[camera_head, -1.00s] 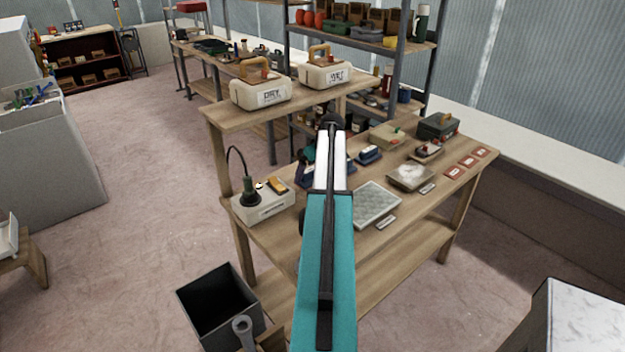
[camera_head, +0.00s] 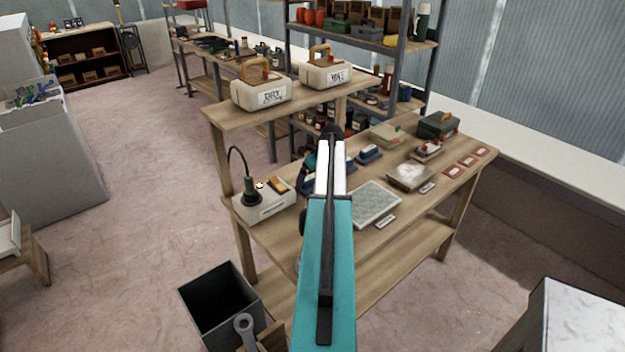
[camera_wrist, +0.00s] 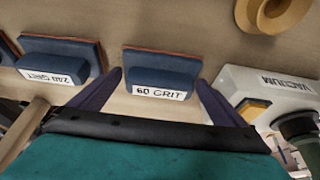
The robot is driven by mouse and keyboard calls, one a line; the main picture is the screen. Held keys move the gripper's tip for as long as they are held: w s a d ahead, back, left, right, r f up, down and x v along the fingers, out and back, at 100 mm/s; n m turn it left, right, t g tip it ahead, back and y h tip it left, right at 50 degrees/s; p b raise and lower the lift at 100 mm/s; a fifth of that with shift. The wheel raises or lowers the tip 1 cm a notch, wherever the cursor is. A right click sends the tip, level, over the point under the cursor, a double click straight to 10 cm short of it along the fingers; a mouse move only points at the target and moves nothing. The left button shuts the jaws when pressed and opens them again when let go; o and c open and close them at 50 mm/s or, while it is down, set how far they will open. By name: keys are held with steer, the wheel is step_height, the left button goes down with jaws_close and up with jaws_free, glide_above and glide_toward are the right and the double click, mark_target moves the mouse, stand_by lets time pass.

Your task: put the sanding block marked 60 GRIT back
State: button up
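The sanding block marked 60 GRIT (camera_wrist: 160,66) shows in the wrist view, dark blue with a reddish-brown edge and a white label. It sits on the bench top. My gripper (camera_wrist: 159,78) is open, with one dark fingertip at each side of this block; I cannot tell whether they touch it. A similar block marked 240 GRIT (camera_wrist: 62,58) stands to its left. In the head view my arm covers much of the gripper and that part of the bench. Containers marked DRY (camera_head: 262,92) and WET (camera_head: 327,75) stand on the raised shelf.
A pale box marked VACUUM (camera_wrist: 272,88) is close on the right in the wrist view; it also shows on the bench's left end in the head view (camera_head: 262,207). A grey perforated panel (camera_head: 373,203) lies on the bench. An open dark bin (camera_head: 215,300) stands on the floor.

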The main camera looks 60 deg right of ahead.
steer(key=shift+r, duration=0.25)
steer(key=b+v, duration=0.4)
steer(key=v, duration=0.8)
stand_by(0.4)
steer(key=shift+r, duration=0.1)
stand_by(0.6)
